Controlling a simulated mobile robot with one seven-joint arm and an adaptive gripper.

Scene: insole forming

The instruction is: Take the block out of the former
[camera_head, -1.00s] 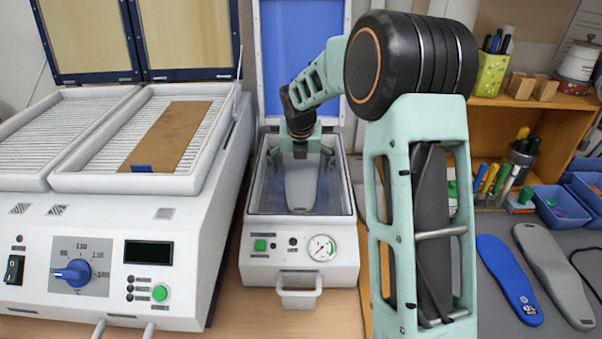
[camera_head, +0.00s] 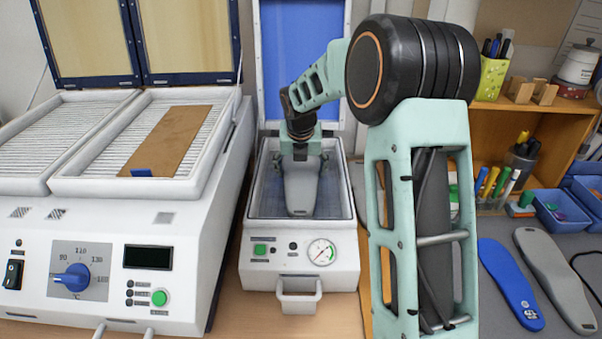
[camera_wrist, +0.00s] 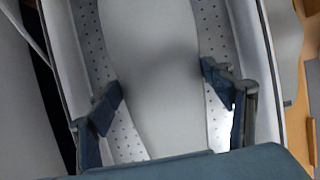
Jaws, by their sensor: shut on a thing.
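The former (camera_head: 268,232) is a white box with an open top in the middle of the head view. Its blue lid panel (camera_head: 300,60) stands raised behind it. The grey, sole-shaped block (camera_head: 300,196) lies inside, its rounded end toward the front. My gripper (camera_head: 301,165) reaches down into the former from above and is shut on the block. In the wrist view, my gripper (camera_wrist: 161,80) has one dark blue fingertip on each side of the block (camera_wrist: 150,35). A perforated plate (camera_wrist: 97,45) shows beneath the block.
A white heater (camera_head: 100,225) with open lids stands at left, a brown sheet (camera_head: 172,140) on its right tray. At right lie a blue insole (camera_head: 508,280) and a grey insole (camera_head: 553,275). The former's walls stand close around my gripper.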

